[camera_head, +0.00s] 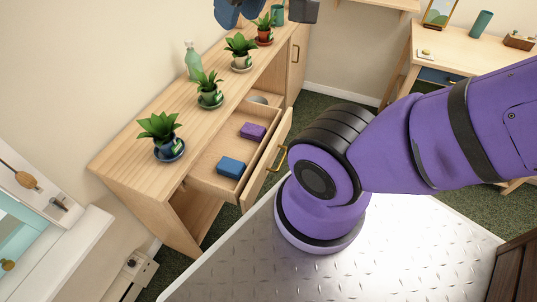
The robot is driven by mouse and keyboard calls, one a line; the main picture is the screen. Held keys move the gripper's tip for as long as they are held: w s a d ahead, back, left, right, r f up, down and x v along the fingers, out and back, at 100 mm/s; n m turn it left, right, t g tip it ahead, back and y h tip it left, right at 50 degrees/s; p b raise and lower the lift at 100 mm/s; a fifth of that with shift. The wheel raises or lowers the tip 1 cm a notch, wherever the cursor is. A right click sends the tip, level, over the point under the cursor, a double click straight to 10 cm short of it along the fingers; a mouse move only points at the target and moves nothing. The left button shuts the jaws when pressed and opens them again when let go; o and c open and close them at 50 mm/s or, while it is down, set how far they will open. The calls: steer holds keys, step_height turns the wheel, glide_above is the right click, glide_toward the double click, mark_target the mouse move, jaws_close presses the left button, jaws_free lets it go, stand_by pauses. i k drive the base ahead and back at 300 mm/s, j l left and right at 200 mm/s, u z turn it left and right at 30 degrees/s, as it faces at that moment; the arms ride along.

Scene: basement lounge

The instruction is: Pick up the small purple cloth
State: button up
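The small purple cloth (253,131) looks like a folded, flat block. It lies inside the open drawer (207,170) of the wooden sideboard, towards the middle. A blue folded cloth or block (231,167) lies in the same drawer, nearer the left end and apart from the purple one. My purple arm crosses the right side of the picture and leaves at the right edge. Dark blue and grey parts are cut off by the top edge; I cannot tell if they belong to my gripper. No fingers are clearly seen, and nothing touches the purple cloth.
A round grey item (259,100) sits at the drawer's far end. Several potted plants (161,136) and a green bottle (193,60) stand on the sideboard top (130,158). The drawer front (266,160) sticks out near my arm's base. A desk (462,48) stands at the back right.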

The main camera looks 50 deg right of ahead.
mark_target(250, 131)
steer(key=u, duration=1)
steer(key=z, duration=0.45)
steer(key=j+z, duration=0.1)
steer(key=z, duration=0.35)
steer(key=k+z, duration=0.1)
steer(key=z, duration=0.85)
steer(key=i+l+u, duration=0.1)
steer(key=l, duration=0.25)
steer(key=i+l+u, duration=0.1)
steer(key=i+l, duration=0.15)
steer(key=l, duration=0.15)
steer(key=i+l+u, duration=0.1)
steer(key=l, duration=0.3)
steer(key=i+l+u, duration=0.1)
steer(key=l, duration=0.3)
steer(key=i, duration=0.05)
